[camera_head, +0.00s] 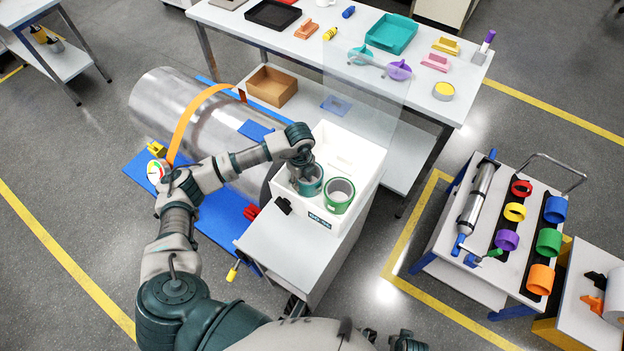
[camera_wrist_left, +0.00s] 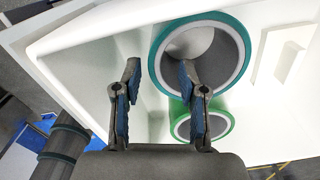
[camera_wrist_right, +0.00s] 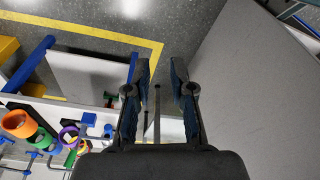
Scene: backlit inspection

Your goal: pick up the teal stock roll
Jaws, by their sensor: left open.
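The teal stock roll (camera_head: 313,189) stands upright in the white bin (camera_head: 369,165), with its open end up. A green roll (camera_head: 339,196) stands close beside it. My left gripper (camera_head: 303,174) is over the teal roll and hides part of it. In the left wrist view the left gripper (camera_wrist_left: 162,75) is open. One finger shows in front of the opening of the teal roll (camera_wrist_left: 153,62), the other outside its left rim; contact cannot be told. The green roll (camera_wrist_left: 222,133) shows below. My right gripper (camera_wrist_right: 161,68) is open and empty, away from the bin.
The bin's walls surround the rolls closely. A clear panel (camera_head: 375,100) rises behind the bin. A large metal cylinder (camera_head: 165,100) with an orange band lies at left. A cart (camera_head: 445,262) with several coloured rings stands at right, past open floor.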

